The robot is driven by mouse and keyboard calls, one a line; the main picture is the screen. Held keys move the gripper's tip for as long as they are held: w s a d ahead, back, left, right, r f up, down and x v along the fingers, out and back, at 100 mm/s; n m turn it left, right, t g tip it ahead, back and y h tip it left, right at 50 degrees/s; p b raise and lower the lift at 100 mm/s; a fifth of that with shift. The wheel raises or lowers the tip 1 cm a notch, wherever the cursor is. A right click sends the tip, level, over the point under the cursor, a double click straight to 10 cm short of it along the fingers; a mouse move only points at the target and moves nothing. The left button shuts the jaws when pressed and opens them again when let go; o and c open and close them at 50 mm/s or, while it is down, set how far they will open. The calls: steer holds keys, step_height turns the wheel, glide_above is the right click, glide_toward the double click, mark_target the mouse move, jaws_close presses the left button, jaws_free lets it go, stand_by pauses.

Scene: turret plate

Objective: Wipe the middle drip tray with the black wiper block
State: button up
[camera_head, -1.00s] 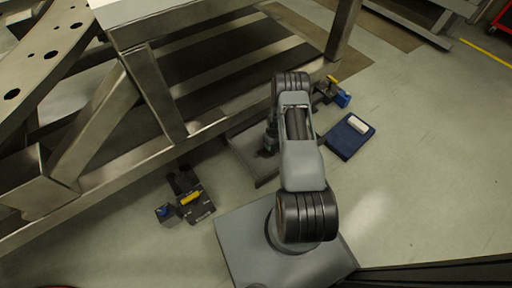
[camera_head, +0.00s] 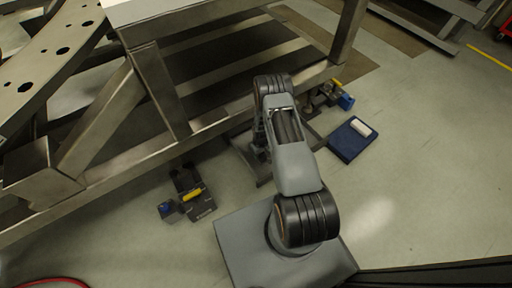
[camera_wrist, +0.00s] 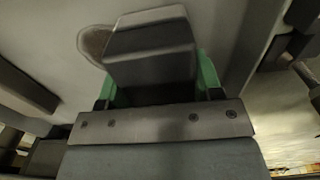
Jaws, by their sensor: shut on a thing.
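The middle drip tray (camera_head: 243,153) is a grey, low-rimmed tray on the floor below the metal frame, partly hidden by my arm in the head view. Its grey surface (camera_wrist: 45,30) fills much of the wrist view, with a brownish stain (camera_wrist: 92,42) to the left of the block. My gripper (camera_wrist: 156,82) has green fingers and is shut on the black wiper block (camera_wrist: 150,48). The block is over the tray beside the stain and overlaps its edge in view; I cannot tell whether it touches the surface. The head view mostly hides the gripper behind the arm.
A large metal frame (camera_head: 165,90) stands over the tray's far side, with legs and beams close by. Dark fixtures with blue and yellow parts stand left (camera_head: 190,197) and right (camera_head: 335,93). A navy pad (camera_head: 345,147) with a white block (camera_head: 361,129) lies on open floor at right.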

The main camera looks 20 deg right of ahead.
steer(key=shift+s+a, duration=0.1)
steer(key=shift+a, duration=0.7)
steer(key=shift+s+a+r+p, duration=0.1)
steer(key=shift+a+r+p, duration=0.2)
steer(key=shift+r, duration=0.3)
steer(key=shift+a+r+p, duration=0.15)
steer(key=shift+r+p, duration=0.2)
steer(key=shift+r, duration=0.25)
steer(key=shift+r+p, duration=1.85)
steer(key=shift+r, duration=0.95)
